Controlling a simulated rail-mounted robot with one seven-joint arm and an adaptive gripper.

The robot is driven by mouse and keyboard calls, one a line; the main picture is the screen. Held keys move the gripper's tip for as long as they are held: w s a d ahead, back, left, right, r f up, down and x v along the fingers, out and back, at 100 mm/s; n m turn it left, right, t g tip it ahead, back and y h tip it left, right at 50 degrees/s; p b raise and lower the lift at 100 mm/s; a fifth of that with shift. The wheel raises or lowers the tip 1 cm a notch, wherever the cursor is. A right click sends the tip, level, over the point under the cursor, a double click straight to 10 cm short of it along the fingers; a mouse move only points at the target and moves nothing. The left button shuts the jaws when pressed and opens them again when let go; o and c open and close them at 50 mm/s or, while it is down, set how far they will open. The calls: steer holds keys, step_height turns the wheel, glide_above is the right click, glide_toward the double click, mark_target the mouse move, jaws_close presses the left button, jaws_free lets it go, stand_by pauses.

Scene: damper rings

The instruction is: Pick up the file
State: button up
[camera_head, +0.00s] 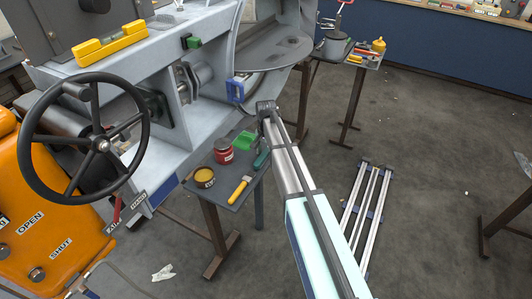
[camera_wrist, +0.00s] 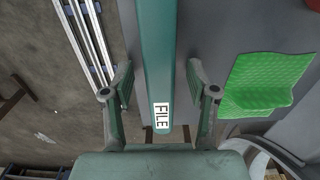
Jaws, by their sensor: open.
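The file (camera_wrist: 158,60) shows in the wrist view as a long teal-green bar with a white FILE label near its lower end. It runs up and down the picture and lies along the edge of the grey table top (camera_wrist: 215,30). My gripper (camera_wrist: 159,72) is open, with one finger on each side of the file and a visible gap on both sides. Whether the fingertips are level with the file or above it, I cannot tell.
A green cloth-like piece (camera_wrist: 265,82) lies right of the file. The small table also holds a red can (camera_head: 223,152), a yellow tin (camera_head: 204,178) and a yellow-handled tool (camera_head: 240,190). A large machine with a handwheel (camera_head: 103,146) stands left. Metal rails (camera_head: 368,205) lie on the floor.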

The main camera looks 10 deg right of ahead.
mark_target(266, 151)
steer(key=shift+c, duration=0.3)
jaws_close()
step_height(266, 151, up, 20)
steer(key=b, duration=0.5)
